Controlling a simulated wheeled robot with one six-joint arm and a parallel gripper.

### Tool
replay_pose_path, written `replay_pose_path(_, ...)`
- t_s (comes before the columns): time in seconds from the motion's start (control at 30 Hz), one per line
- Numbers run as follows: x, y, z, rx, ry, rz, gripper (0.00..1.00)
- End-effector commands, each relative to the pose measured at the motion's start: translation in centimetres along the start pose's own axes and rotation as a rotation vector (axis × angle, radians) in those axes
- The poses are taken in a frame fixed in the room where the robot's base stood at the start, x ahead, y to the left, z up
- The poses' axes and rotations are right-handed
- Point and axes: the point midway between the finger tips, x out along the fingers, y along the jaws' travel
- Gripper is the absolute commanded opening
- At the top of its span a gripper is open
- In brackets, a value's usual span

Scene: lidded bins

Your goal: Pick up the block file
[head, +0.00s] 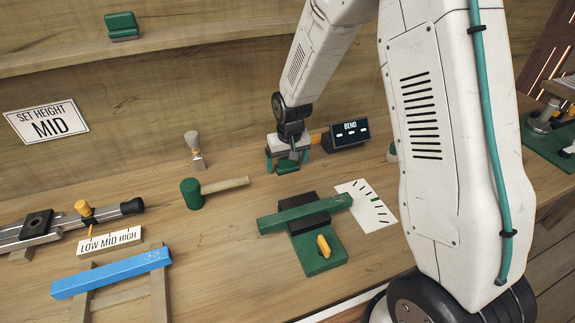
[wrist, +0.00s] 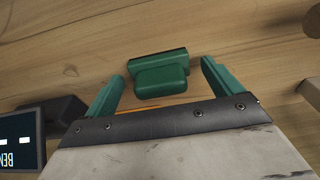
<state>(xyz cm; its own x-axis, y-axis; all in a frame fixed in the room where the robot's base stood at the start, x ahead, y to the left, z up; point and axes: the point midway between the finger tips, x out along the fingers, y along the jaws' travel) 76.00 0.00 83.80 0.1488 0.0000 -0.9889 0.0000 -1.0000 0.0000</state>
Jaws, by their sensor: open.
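A small green block with a raised grip on top, which looks like the block file (head: 288,167), lies on the wooden bench. My gripper (head: 287,159) is right above it, pointing down. In the wrist view the green block (wrist: 160,74) sits between and slightly ahead of the two green fingers of my gripper (wrist: 162,72). The fingers are spread wide and empty, with a gap on each side of the block. A similar green piece (head: 122,26) stands on the shelf.
A BEND display (head: 346,133) stands close right of my gripper, with an orange item partly hidden beside it. A green mallet (head: 192,193), a brush (head: 194,150) and a green bending jig (head: 318,253) are nearby. A blue bar (head: 112,273) lies front left.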

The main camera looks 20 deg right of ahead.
Motion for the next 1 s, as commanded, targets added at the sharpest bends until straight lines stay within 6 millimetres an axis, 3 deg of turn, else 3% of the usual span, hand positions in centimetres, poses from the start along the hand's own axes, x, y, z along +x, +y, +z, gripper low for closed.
replay_pose_path(0.17, 0.0, 0.0, 0.0, 0.000, 0.001, 0.000, 0.91)
replay_pose_path(0.37, 0.0, 0.0, 0.0, 0.000, 0.001, 0.000, 0.41)
replay_pose_path(0.7, -0.5, 0.0, -0.1, 0.000, 0.002, 0.000, 0.39)
replay_pose_path(1.0, -5.9, 0.0, -1.0, 0.001, 0.006, -0.001, 0.39)
